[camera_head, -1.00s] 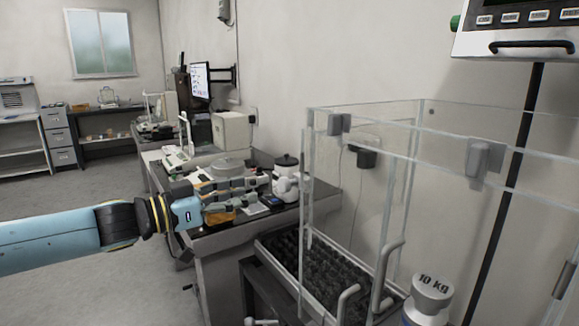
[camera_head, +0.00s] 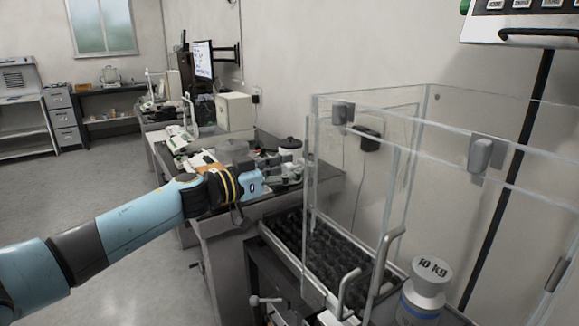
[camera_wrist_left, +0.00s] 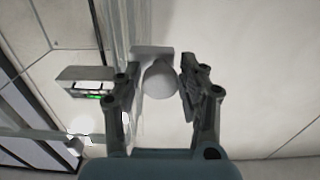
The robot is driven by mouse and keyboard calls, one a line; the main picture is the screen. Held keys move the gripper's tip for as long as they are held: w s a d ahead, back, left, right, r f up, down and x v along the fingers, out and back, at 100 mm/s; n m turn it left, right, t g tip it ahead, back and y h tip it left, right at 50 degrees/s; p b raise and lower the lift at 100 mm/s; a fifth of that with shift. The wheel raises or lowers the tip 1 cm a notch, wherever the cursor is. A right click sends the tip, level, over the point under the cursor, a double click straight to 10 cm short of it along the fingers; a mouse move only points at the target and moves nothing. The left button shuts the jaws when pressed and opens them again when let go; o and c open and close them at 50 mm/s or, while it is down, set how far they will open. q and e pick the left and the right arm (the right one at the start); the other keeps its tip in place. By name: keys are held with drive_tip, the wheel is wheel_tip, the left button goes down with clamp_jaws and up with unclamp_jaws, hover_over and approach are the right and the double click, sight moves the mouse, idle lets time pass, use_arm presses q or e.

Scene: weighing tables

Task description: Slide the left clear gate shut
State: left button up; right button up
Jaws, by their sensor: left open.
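The clear enclosure (camera_head: 455,115) stands at the right of the head view, with thin transparent walls. Clear panels overlap on its left side, so I cannot tell exactly how far the left gate (camera_head: 398,180) stands open. Two bent grey handles, an upper one (camera_head: 388,250) and a lower one (camera_head: 347,292), show low at its front. My left gripper (camera_head: 285,176) is left of the enclosure, apart from it, its fingers hard to see against the bench. In the left wrist view my left gripper (camera_wrist_left: 155,88) is open, with a pale round thing (camera_wrist_left: 160,80) showing between its fingers. My right gripper is out of view.
A white weight marked 10 kg (camera_head: 429,275) stands by the enclosure's front. A dark textured bed (camera_head: 330,250) lies in its base. A bench with instruments, including a beige box (camera_head: 235,112), runs behind my left arm. The floor at left is clear.

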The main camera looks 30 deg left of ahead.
use_arm(q)
drive_tip(key=shift+c, duration=0.2)
clamp_jaws()
drive_tip(key=shift+w, duration=0.1)
drive_tip(key=shift+f, duration=0.1)
